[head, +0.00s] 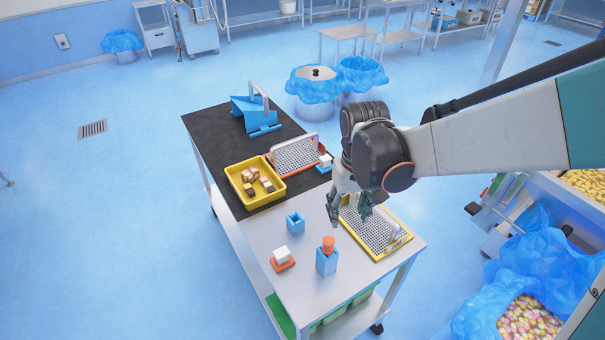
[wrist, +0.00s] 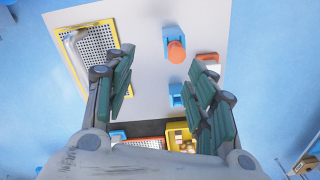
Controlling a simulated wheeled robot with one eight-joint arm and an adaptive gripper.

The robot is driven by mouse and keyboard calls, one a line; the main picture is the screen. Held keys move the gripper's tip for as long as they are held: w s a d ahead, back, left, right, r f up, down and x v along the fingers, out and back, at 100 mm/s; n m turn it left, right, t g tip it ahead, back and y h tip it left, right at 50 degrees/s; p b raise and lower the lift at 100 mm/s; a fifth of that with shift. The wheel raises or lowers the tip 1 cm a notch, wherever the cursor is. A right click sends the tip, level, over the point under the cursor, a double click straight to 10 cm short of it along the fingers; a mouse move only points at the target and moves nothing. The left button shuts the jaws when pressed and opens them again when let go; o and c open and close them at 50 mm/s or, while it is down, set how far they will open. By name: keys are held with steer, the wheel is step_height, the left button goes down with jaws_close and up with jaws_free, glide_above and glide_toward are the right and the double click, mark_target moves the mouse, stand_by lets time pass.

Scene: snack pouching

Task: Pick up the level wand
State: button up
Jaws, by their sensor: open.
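An orange-topped piece (head: 328,244) stands upright in a blue block holder (head: 327,264) near the front of the cart's metal top; it may be the level wand, but its lower part is hidden. In the wrist view, the orange top (wrist: 176,51) and its blue holder (wrist: 168,33) lie beyond the fingertips, between them and slightly right. My gripper (head: 350,207) points down above the cart, behind the orange top and by the yellow-rimmed perforated tray (head: 378,254). Its fingers (wrist: 162,70) are spread apart with nothing between them.
An empty-looking blue holder (head: 295,223) and a white block on an orange base (head: 282,258) stand left. A yellow bin (head: 238,190) of small blocks, an orange-rimmed perforated tray (head: 281,170) and a blue stand (head: 263,127) are further back. The metal top's front left is bare.

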mark_target(329, 240)
steer(key=a+f+b, duration=0.1)
steer(key=f, duration=0.2)
steer(key=a+f+b, duration=0.1)
steer(key=f+b, duration=0.1)
steer(key=f, duration=0.1)
steer(key=a+f+b, duration=0.1)
steer(key=f+b, duration=0.1)
steer(key=shift+w+a+f, duration=0.3)
steer(key=shift+w+f, duration=0.05)
steer(key=shift+f, duration=0.05)
steer(key=shift+a+f+b, duration=0.15)
steer(key=shift+f+b, duration=1.85)
steer(key=shift+f, duration=1)
steer(key=shift+c, duration=0.2)
jaws_close()
